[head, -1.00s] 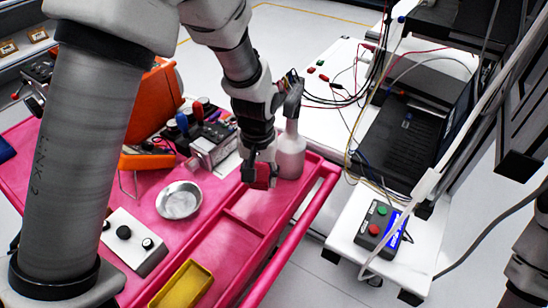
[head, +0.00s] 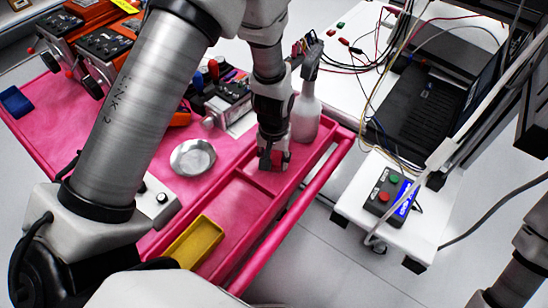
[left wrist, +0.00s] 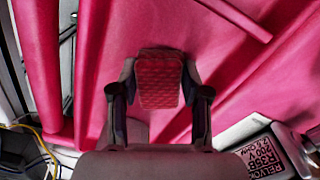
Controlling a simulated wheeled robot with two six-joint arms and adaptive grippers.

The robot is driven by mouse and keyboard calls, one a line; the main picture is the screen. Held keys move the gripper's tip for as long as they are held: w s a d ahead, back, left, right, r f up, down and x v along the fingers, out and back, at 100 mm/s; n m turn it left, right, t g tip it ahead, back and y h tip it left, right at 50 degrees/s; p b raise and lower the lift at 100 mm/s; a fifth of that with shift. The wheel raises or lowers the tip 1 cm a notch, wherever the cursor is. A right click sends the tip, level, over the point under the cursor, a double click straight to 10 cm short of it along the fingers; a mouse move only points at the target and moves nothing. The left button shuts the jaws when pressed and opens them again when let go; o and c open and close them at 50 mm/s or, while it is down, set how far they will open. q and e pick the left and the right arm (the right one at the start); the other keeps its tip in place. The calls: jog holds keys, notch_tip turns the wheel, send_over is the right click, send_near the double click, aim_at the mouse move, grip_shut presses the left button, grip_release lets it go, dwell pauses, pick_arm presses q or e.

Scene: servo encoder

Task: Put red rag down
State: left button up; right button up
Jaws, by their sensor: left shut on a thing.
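My left gripper (head: 273,160) is shut on the red rag (head: 286,160) over the far compartment of the pink cart top (head: 232,205). In the left wrist view the quilted red rag (left wrist: 159,80) sits between the two fingers of the left gripper (left wrist: 158,92), with pink surface behind it. I cannot tell whether the rag touches the cart. A white spray bottle (head: 306,118) stands just behind the gripper. My right gripper is out of view.
A round metal dish (head: 193,156) and a yellow tray (head: 194,242) are on the cart. Tools and devices crowd its back, with a blue box (head: 15,101) at left. A white table with a button box (head: 385,192) stands at right. The compartment near the yellow tray has free room.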

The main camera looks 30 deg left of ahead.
aim_at(274, 159)
pick_arm(q)
jog(key=o, duration=1.2)
jog(key=shift+w+f, duration=0.1)
jog(key=shift+w, duration=0.05)
jog(key=shift+r, duration=0.2)
notch_tip(274, 159, up, 12)
